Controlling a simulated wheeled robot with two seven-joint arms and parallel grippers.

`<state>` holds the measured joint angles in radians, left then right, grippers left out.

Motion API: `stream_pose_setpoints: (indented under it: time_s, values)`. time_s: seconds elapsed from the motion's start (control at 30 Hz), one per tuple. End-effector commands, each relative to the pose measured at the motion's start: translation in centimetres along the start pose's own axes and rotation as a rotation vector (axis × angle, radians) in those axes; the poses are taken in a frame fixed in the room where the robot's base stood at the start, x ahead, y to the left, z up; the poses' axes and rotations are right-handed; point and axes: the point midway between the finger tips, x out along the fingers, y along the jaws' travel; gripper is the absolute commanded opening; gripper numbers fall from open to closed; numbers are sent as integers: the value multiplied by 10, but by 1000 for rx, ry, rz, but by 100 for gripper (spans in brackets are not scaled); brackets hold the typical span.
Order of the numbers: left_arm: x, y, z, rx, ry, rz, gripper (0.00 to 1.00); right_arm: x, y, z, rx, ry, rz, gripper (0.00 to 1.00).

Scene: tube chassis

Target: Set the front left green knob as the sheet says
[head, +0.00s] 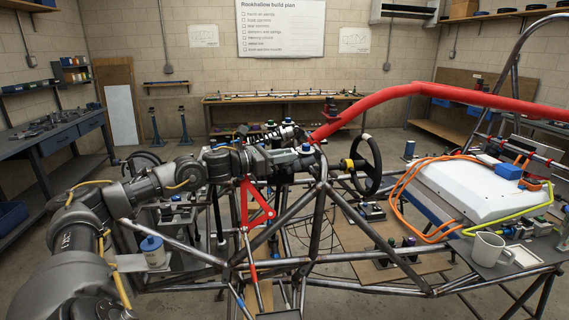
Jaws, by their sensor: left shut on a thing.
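My left arm comes in from the left, and its gripper (306,159) is at the front left corner of the tube chassis (318,205). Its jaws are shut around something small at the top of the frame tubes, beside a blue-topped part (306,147). The front left green knob is not clearly visible; the fingers cover that spot. A whiteboard headed with a build plan (281,28) hangs on the back wall, with smaller sheets to its left (204,34) and right (355,39). Their fine text is too small to read. My right gripper is not in view.
A black steering wheel (366,165) stands just right of the gripper. A red tube (440,90) runs across the upper right. A white case (470,190) with orange cables and a mug (488,249) are at the right. A red bracket (257,206) hangs below the gripper.

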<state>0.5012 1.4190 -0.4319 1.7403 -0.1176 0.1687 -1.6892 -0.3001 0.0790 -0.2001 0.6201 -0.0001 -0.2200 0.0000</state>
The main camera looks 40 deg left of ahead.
Motion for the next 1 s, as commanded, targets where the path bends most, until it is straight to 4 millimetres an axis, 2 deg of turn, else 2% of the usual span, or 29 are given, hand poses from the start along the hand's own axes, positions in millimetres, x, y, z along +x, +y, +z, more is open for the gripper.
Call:
stream_pose_setpoints:
  time_s: [0.2,0.5,1.0]
  values:
    - [1,2,5,-1,-7,-173,0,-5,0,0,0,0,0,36]
    - [1,1,6,2,-6,-337,0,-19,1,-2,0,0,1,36]
    - [1,1,3,6,-6,-403,0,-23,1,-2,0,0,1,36]
